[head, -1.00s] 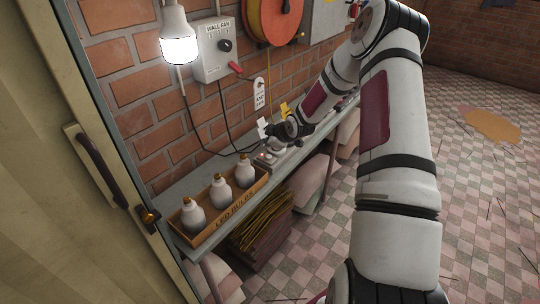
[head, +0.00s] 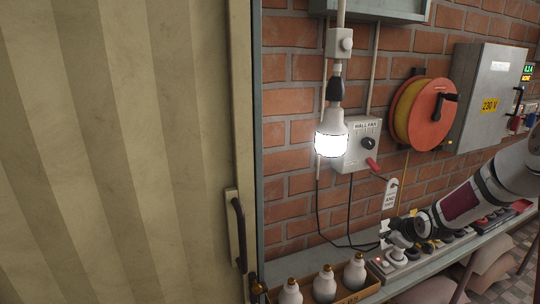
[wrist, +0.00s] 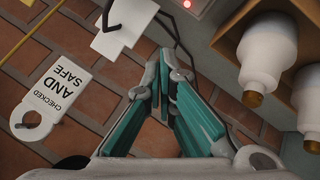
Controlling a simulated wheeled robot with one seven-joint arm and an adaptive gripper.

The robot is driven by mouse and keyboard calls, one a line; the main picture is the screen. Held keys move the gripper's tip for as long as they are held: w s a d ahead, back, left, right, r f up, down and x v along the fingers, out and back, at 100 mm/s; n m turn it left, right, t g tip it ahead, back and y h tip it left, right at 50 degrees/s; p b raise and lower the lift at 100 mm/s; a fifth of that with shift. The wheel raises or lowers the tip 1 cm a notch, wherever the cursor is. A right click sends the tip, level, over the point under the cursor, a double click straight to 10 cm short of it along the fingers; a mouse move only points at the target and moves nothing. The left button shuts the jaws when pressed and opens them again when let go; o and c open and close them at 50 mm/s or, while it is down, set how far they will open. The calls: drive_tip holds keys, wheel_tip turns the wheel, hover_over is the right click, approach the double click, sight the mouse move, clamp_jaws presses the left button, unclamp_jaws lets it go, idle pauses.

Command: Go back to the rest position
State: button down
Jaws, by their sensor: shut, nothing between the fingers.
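My gripper (head: 388,232) is low at the right in the head view, over the narrow wall shelf (head: 432,268). In the wrist view my gripper (wrist: 163,62) shows its teal-padded fingers drawn together at the tips, with nothing between them. My arm comes in from the right edge, bent down towards the shelf. The head view does not show clearly whether the fingers touch anything there.
A wooden box of LED bulbs (head: 356,297) stands on the shelf. A lit bulb (head: 331,140) hangs before the brick wall, beside the wall fan switch box (head: 357,146). A checked-and-safe tag (wrist: 60,92) hangs nearby. A door (head: 120,150) fills the left.

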drive_tip(key=s+a+r+m+g+h, duration=0.1)
drive_tip(key=s+a+r, duration=0.35)
drive_tip(key=r, duration=0.25)
drive_tip(key=s+a+r+m+g, duration=0.1)
drive_tip(key=s+a+r+m, duration=0.15)
drive_tip(key=s+r, duration=0.4)
drive_tip(key=s+a+r+m+h, duration=0.1)
drive_tip(key=s+a+r, duration=0.35)
drive_tip(key=r, duration=0.45)
drive_tip(key=s+a+r+m, duration=0.1)
drive_tip(key=s+a+r, duration=0.1)
drive_tip(key=s, duration=0.6)
drive_tip(key=s+a+r+m+y, duration=0.1)
drive_tip(key=s+a+m, duration=0.1)
drive_tip(key=s+a, duration=0.3)
drive_tip(key=s+a+r+m+g+y, duration=0.1)
drive_tip(key=s+a+r, duration=0.1)
drive_tip(key=s, duration=0.9)
drive_tip(key=shift+s+a+r+m, duration=0.25)
drive_tip(key=shift+a+r+m, duration=0.1)
drive_tip(key=shift+a, duration=0.45)
